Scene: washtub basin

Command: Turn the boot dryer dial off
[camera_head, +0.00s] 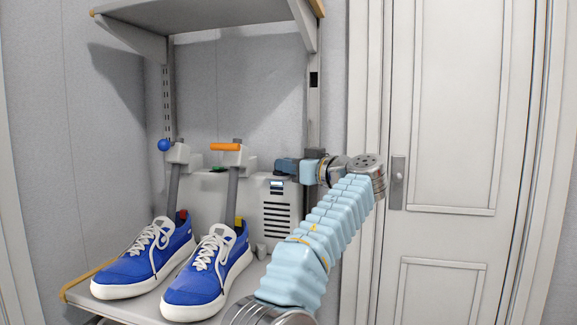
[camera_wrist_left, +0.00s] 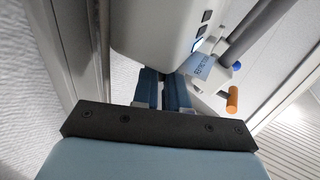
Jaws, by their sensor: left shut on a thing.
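The boot dryer (camera_head: 277,212) is a pale grey box with dark vent slots and a small lit panel, standing at the back of a shelf. Its body (camera_wrist_left: 155,35) fills the top middle of the left wrist view. My left gripper (camera_head: 288,166) is at the dryer's upper right in the head view, pointing left. In the left wrist view its dark blue fingers (camera_wrist_left: 161,91) are close together against the dryer's edge, shut on the dial. The dial itself is hidden by the fingers, so its setting cannot be read. My right gripper is not in view.
Two blue shoes (camera_head: 145,262) (camera_head: 210,272) stand on the shelf (camera_head: 125,316) before the dryer's tubes. A blue ball knob (camera_head: 163,145) and an orange handle (camera_head: 226,147) top the tubes. An upper shelf (camera_head: 200,12) hangs above. A white door (camera_head: 455,120) is at right.

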